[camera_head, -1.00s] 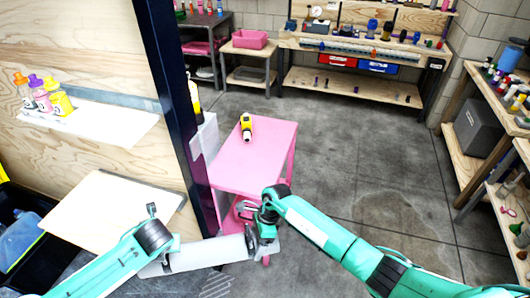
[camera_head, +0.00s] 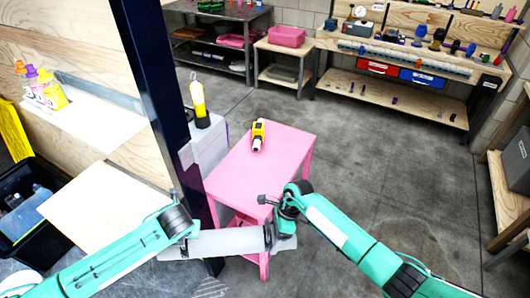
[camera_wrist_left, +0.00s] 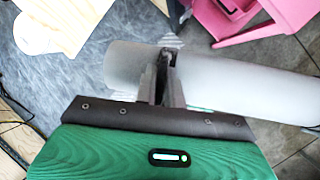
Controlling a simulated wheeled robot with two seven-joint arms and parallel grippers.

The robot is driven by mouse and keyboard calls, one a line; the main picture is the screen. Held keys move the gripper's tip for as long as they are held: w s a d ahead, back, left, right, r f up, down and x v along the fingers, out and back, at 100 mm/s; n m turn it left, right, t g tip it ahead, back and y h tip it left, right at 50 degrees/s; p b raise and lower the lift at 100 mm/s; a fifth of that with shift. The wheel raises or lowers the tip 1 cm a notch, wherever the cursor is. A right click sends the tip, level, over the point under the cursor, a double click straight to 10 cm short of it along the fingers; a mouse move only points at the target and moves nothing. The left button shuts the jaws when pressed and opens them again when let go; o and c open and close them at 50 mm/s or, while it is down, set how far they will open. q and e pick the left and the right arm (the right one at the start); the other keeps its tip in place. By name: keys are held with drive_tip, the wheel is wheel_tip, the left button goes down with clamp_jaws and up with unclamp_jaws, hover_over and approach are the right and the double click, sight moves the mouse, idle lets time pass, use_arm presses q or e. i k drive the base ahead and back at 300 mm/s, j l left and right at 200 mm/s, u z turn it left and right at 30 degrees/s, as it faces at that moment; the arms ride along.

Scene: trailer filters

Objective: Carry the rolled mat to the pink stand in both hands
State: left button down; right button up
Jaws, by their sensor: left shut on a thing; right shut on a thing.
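The rolled mat (camera_head: 228,242) is a pale grey-white roll, lying nearly level across the lower middle of the head view. My left gripper (camera_head: 188,240) is shut on it near its left end; the left wrist view shows the fingers (camera_wrist_left: 167,80) gripping the mat (camera_wrist_left: 235,85). My right gripper (camera_head: 272,232) is shut on it near its right end, with the fingers partly hidden. The pink stand (camera_head: 248,178) is just beyond the mat. A yellow and black tool (camera_head: 258,136) lies on its top. The stand also shows in the left wrist view (camera_wrist_left: 240,22).
A dark blue post (camera_head: 152,90) and a grey box (camera_head: 207,145) stand close left of the stand. A plywood wall with a shelf of bottles (camera_head: 50,90) is at left. Workbenches (camera_head: 400,90) line the back. The floor right of the stand is clear.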

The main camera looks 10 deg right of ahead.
sight(271, 171)
drive_tip(key=i+l+u, duration=0.1)
drive_tip(key=i+l, duration=0.25)
drive_tip(key=i+l+u, duration=0.1)
drive_tip(key=i+l, duration=0.2)
drive_tip(key=l, duration=0.15)
drive_tip(key=i+l, duration=0.3)
drive_tip(key=l, duration=0.15)
drive_tip(key=i+l+u, duration=0.15)
drive_tip(key=i+l, duration=0.15)
drive_tip(key=l, duration=0.15)
